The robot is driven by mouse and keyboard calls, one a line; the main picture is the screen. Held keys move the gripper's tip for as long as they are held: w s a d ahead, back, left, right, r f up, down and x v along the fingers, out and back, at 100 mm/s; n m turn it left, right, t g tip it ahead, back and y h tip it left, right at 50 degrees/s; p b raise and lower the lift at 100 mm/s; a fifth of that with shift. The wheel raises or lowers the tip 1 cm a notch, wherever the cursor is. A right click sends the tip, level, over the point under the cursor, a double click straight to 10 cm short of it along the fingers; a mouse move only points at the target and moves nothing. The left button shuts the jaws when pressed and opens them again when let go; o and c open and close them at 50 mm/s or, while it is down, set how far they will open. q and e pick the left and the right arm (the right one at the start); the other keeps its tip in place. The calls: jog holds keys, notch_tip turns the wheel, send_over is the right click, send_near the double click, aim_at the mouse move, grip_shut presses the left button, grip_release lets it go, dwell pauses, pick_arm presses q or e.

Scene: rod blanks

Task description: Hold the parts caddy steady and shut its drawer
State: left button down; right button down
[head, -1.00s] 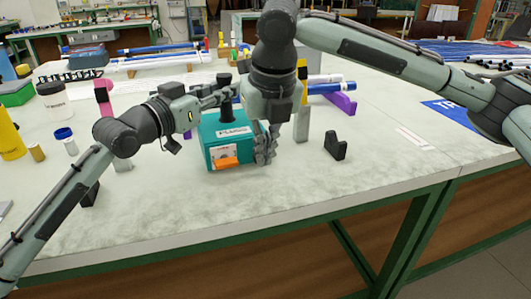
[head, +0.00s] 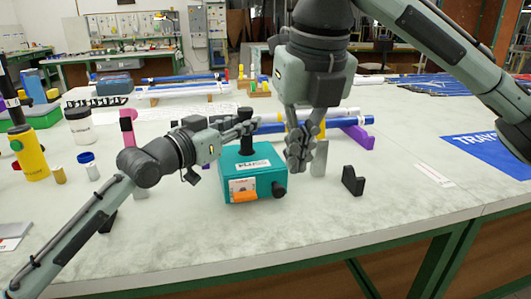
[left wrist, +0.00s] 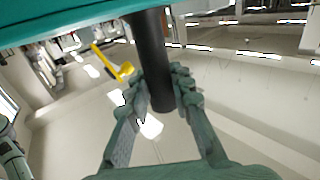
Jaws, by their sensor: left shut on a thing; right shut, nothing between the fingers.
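The parts caddy (head: 262,171) is a teal box standing upright on the bench, with a white label and a black post (head: 246,146) on top. Its drawer front (head: 238,186) is pale with an orange pull (head: 245,197). The drawer looks flush with the box. A black knob (head: 279,189) sits to its right. My left gripper (head: 247,127) is shut on the post; the left wrist view shows the black post (left wrist: 151,60) between the fingers (left wrist: 156,95).
A grey upright block (head: 319,158) and a black bracket (head: 352,181) stand right of the caddy. Blue and white rods (head: 345,121) lie behind on a purple support (head: 358,136). A yellow bottle (head: 29,153) and small containers stand at left. The front bench top is clear.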

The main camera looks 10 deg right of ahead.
pick_arm(q)
jog(key=c, duration=1.6)
grip_release()
jog(key=shift+c, duration=0.2)
jog(key=o, duration=0.4)
